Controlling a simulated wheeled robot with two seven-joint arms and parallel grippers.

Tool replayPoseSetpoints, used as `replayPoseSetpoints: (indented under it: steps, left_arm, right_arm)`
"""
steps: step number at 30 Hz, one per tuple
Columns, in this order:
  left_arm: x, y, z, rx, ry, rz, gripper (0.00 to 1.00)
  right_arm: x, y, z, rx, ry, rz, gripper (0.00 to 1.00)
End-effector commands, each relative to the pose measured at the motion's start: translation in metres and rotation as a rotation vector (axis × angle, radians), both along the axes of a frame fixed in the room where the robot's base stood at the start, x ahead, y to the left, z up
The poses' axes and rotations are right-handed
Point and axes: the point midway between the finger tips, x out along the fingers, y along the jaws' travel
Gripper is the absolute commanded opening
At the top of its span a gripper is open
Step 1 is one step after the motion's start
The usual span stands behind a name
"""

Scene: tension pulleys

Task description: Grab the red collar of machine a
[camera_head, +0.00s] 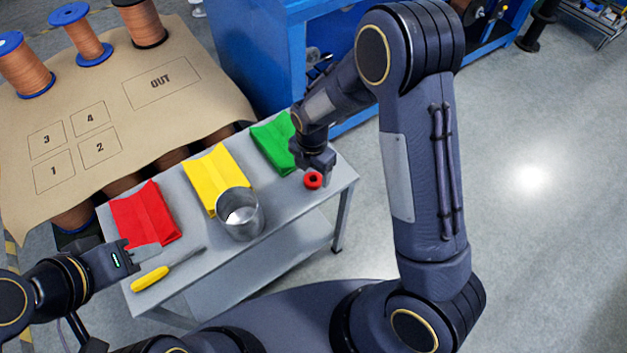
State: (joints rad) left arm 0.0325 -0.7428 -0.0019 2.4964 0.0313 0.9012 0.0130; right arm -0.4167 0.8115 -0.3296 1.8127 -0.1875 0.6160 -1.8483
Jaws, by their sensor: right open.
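A small red ring-shaped collar (313,180) lies at the right end of the grey table, close to its edge. My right gripper (318,171) is just above and behind it, pointing down, with its jaws open. I cannot tell whether the fingers touch the collar. My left gripper (146,252) is low over the table's left end, by the red cloth; its jaw opening is not clear. A blue machine (258,42) stands behind the table, partly hidden by my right arm. No label marks it as machine a.
On the grey table (290,214) lie red (146,214), yellow (214,176) and green (273,143) cloths, a metal cup (240,214) and a yellow-handled screwdriver (150,279). A brown mat (120,130) with numbered squares and copper spools (88,42) is behind left. Floor at right is open.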

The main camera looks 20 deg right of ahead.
Motion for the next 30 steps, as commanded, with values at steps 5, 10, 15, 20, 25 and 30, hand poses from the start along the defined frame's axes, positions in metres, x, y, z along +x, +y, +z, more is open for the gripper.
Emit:
replayPoseSetpoints:
  steps: [5, 10, 15, 20, 25, 30]
  left_arm:
    - [0.000, 0.000, -0.002, 0.000, 0.000, 0.000, 0.36]
    - [0.000, 0.000, -0.003, 0.000, 0.000, 0.000, 0.36]
    - [0.000, 0.000, -0.003, 0.000, 0.000, 0.000, 0.36]
    - [0.000, 0.000, -0.003, 0.000, 0.000, 0.000, 0.36]
    - [0.000, 0.000, -0.003, 0.000, 0.000, 0.000, 0.36]
    - [0.000, 0.000, -0.003, 0.000, 0.000, 0.000, 0.36]
  right_arm:
    - [0.000, 0.001, -0.028, -0.001, 0.003, -0.001, 0.69]
    - [0.000, 0.001, -0.035, 0.000, 0.000, -0.001, 0.69]
    - [0.000, 0.001, -0.034, 0.000, 0.000, -0.002, 0.68]
    - [0.000, 0.001, -0.034, 0.000, 0.000, -0.002, 0.47]
    - [0.000, 0.001, -0.034, 0.001, 0.001, -0.002, 0.25]
    - [0.000, 0.001, -0.034, 0.001, 0.001, -0.002, 0.21]
